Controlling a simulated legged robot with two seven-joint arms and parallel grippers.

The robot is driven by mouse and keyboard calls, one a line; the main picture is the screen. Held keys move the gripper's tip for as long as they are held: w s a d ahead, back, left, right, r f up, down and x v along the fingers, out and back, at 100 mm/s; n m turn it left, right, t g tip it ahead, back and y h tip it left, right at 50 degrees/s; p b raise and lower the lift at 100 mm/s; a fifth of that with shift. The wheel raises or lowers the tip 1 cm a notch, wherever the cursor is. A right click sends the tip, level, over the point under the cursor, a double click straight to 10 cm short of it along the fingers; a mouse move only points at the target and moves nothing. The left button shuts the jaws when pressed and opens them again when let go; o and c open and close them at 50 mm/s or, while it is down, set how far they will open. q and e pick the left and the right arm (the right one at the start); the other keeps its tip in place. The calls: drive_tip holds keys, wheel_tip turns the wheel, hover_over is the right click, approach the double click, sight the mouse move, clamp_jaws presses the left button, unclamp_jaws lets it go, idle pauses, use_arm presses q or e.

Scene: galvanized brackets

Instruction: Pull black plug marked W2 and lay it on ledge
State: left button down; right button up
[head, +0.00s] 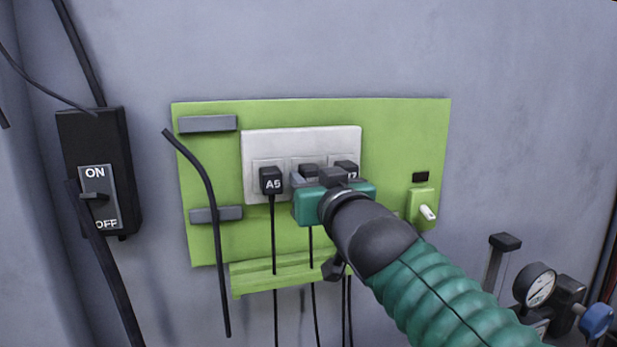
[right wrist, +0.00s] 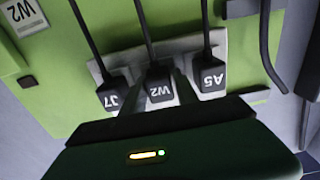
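The black plug marked W2 (right wrist: 160,88) is the middle of three plugs in the white socket plate (head: 300,138). Its cord hangs down past the green ledge (head: 250,282) at the panel's lower edge. My right gripper (head: 318,182) is in front of this plug and hides most of it in the head view. In the right wrist view, which is upside down, its grey fingers stand either side of the W2 plug, seemingly with a narrow gap. Contact is hard to judge. The plug sits in its socket. My left gripper is out of view.
Plug A5 (head: 271,181) is close on the left and plug J7 (right wrist: 113,97) close on the other side. Their cords hang past the ledge. A loose black cable (head: 207,185), a black ON/OFF switch box (head: 122,165) and a gauge (head: 535,284) stand around the panel.

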clamp_jaws()
drive_tip(key=shift+s+f, duration=0.1)
drive_tip(key=shift+s+d, duration=0.1)
drive_tip(key=shift+s, duration=0.05)
drive_tip(key=shift+b+v, duration=0.7)
drive_tip(key=shift+v, duration=2.05)
